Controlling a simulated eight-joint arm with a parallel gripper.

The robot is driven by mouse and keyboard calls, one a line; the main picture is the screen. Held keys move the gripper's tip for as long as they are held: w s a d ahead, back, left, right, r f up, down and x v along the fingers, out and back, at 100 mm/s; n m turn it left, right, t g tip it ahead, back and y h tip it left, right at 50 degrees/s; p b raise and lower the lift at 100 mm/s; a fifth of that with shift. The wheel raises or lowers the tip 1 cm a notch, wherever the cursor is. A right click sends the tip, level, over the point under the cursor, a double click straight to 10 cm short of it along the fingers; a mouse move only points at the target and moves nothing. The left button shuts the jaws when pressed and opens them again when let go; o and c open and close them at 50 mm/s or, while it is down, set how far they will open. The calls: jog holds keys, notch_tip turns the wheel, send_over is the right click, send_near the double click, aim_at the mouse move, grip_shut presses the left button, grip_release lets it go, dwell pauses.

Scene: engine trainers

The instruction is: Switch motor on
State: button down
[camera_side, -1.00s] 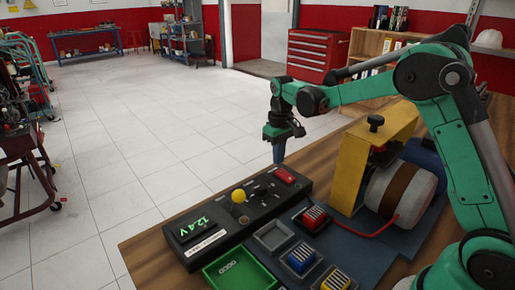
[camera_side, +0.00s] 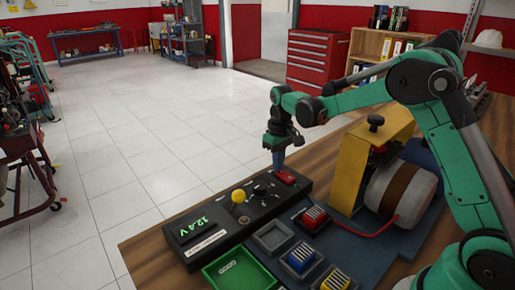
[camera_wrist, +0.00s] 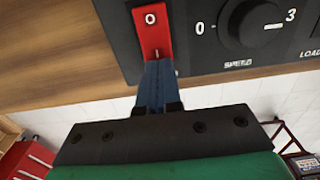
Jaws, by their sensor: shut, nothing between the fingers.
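The red rocker switch (camera_side: 287,177) sits at the far right end of the black control panel (camera_side: 215,226). In the wrist view the switch (camera_wrist: 152,30) shows an "O" at its upper end and an "I" at its lower end. My gripper (camera_side: 280,169) is shut and empty, pointing down at the switch. In the wrist view its blue fingertips (camera_wrist: 157,66) overlap the "I" end; I cannot tell whether they touch or which end is pressed in.
A green tray (camera_side: 237,270) and striped blocks in dark holders (camera_side: 302,258) stand in front. A red cable (camera_side: 375,234) runs to the motor.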

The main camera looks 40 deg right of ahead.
jog(key=shift+f, duration=0.2)
jog(key=shift+r, duration=0.1)
notch_tip(320, 180, up, 7)
dwell(0.6)
jog(key=shift+s+a, duration=0.1)
jog(key=s+a+r+t, duration=0.1)
jog(key=s+a+t, duration=0.2)
jog(key=s, duration=0.4)
jog(key=s+a+r+t, duration=0.1)
jog(key=s+a+t, duration=0.3)
jog(key=s, duration=0.3)
jog(key=shift+s+a+r, duration=0.2)
jog(key=shift+s+a, duration=0.1)
jog(key=shift+a, duration=0.1)
